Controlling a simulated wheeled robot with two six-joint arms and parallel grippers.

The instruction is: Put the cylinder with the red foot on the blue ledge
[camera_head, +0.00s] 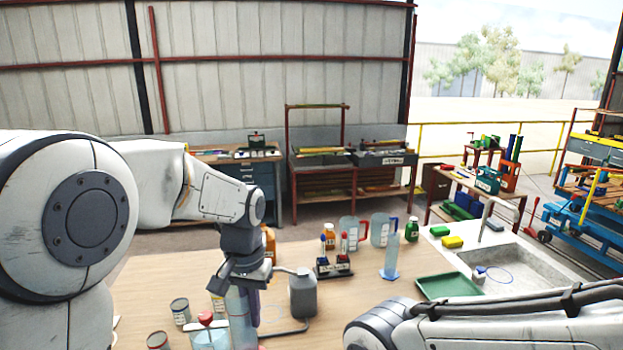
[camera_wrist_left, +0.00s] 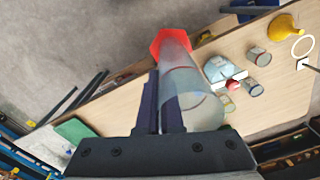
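My left gripper (camera_head: 245,290) points down over the front of the wooden table and is shut on a clear cylinder (camera_head: 240,322). In the left wrist view the cylinder (camera_wrist_left: 190,88) runs away from the purple fingers (camera_wrist_left: 160,100) to its red foot (camera_wrist_left: 170,42). The foot overlaps the table edge and the floor there, so the cylinder looks raised. Its foot is mostly cut off in the head view. I cannot clearly pick out the blue ledge. My right gripper is out of view; only its arm shows at bottom right.
A clear cylinder with a blue foot (camera_head: 391,258) stands on the table (camera_head: 345,295). A grey jug (camera_head: 303,294), several jars, bottles and a dark rack (camera_head: 334,268) stand near my left gripper. A green tray (camera_head: 447,286) lies beside the sink (camera_head: 520,268).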

